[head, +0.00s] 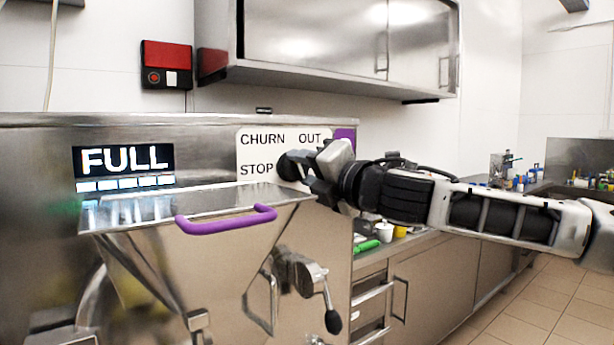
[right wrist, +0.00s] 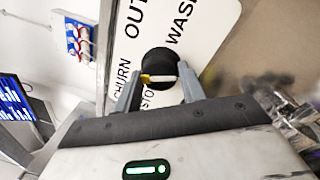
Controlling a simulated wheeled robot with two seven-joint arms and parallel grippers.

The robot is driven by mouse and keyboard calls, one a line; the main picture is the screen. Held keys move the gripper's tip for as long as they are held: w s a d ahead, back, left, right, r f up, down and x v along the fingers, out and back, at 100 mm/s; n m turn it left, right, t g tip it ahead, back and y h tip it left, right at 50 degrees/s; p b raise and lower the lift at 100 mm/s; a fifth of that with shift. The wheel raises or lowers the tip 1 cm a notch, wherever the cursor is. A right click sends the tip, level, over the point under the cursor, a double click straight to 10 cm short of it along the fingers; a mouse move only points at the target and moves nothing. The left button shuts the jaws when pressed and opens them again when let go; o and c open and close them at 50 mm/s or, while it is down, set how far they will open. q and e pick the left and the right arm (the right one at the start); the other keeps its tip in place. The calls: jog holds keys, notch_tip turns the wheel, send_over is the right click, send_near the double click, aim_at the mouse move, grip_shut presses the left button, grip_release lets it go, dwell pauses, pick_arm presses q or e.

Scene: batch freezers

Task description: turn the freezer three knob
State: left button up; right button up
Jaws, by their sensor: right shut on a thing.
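The black knob (head: 288,165) sits on a white label plate (head: 262,152) on the steel freezer front, where CHURN, OUT and STOP can be read. My right gripper (head: 303,168) comes in from the right and is shut on the knob, hiding part of it and the plate. In the right wrist view the knob (right wrist: 160,60) stands between the two fingers of the right gripper (right wrist: 157,86), beside the words OUT, WASH and CHURN. A pale bar with a yellow end crosses it. I cannot tell which word it marks. My left gripper is not in view.
A steel hopper with a purple handle (head: 226,219) juts out below the plate. A tap lever (head: 332,318) hangs lower right. A lit FULL display (head: 124,160) is at the left. A counter with cups (head: 384,230) lies behind my right arm, under a steel wall cabinet (head: 340,35).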

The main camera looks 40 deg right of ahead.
jog(key=m+b, duration=0.1)
jog(key=m, duration=0.3)
jog(key=shift+f+h, duration=0.1)
jog(key=shift+h, duration=0.2)
jog(key=m+b, duration=0.1)
jog(key=m, duration=0.4)
jog(key=shift+h, duration=0.3)
jog(key=m, duration=0.3)
jog(key=shift+a+b, duration=0.1)
jog(key=shift+b, duration=0.3)
jog(key=m, duration=0.3)
jog(key=shift+h, duration=0.3)
jog(key=m, duration=0.4)
jog(key=shift+a+m+g, duration=0.1)
jog(key=shift+m+g, duration=0.2)
jog(key=shift+g, duration=0.1)
jog(key=m, duration=0.4)
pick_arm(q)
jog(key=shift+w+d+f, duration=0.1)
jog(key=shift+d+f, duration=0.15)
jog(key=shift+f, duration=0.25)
pick_arm(e)
jog(key=shift+m, duration=0.4)
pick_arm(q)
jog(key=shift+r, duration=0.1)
